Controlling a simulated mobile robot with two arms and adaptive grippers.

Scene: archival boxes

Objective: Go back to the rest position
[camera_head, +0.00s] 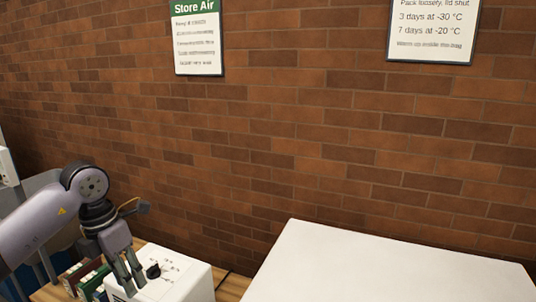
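My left gripper (134,285) comes in from the left and points down at the lower left. Its two dark fingers are spread a little apart and nothing shows between them. It is over or in front of the left part of a white box (185,287) with a black knob (153,271) and small marks on top. I cannot tell whether the fingertips touch the box. My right gripper is not in view.
A large white surface (380,270) fills the lower right and looks bare. Red and green binders or boxes (91,277) stand left of the white box on a wooden top (231,287). A brick wall (300,120) with two signs closes off the back.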

